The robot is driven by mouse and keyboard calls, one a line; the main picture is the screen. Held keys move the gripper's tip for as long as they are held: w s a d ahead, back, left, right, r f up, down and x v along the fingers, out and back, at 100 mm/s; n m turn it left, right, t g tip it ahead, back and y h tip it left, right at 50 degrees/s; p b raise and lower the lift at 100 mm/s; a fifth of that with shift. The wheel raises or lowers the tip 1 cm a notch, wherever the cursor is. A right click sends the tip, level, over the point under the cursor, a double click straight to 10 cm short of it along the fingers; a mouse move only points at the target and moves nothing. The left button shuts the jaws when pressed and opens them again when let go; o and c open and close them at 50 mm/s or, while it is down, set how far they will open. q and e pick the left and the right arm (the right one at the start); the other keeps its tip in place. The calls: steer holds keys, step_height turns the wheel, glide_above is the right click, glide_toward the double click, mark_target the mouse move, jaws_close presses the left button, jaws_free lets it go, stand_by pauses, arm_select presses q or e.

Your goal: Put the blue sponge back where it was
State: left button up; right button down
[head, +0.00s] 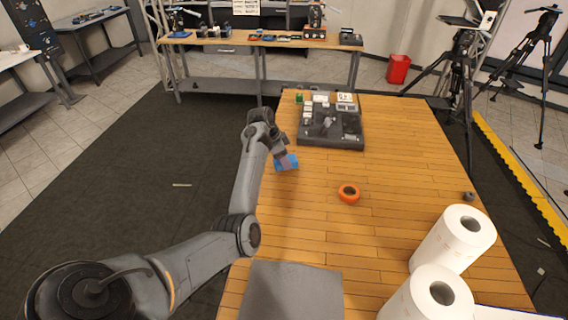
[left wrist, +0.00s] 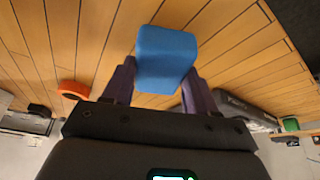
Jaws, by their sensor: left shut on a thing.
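The blue sponge (head: 290,162) is in my left gripper (head: 283,156), at the left edge of the wooden table (head: 390,235) in the head view. In the left wrist view the sponge (left wrist: 167,55) sits between the two purple fingers of the left gripper (left wrist: 158,72), which are shut on its sides. Table planks show behind it; I cannot tell how high it is held. My right gripper is not in view.
An orange tape ring (head: 349,193) lies right of the sponge. A dark grey tray (head: 330,141) with small items stands beyond. Two white paper rolls (head: 452,240) stand at the front right, near a grey slab (head: 291,292). The table's middle is mostly clear.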

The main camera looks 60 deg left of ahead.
arm_select(q)
steer(key=shift+f, duration=1.2)
steer(key=shift+f, duration=0.15)
steer(key=o, duration=1)
steer(key=p+v, duration=0.1)
steer(key=v, duration=1.1)
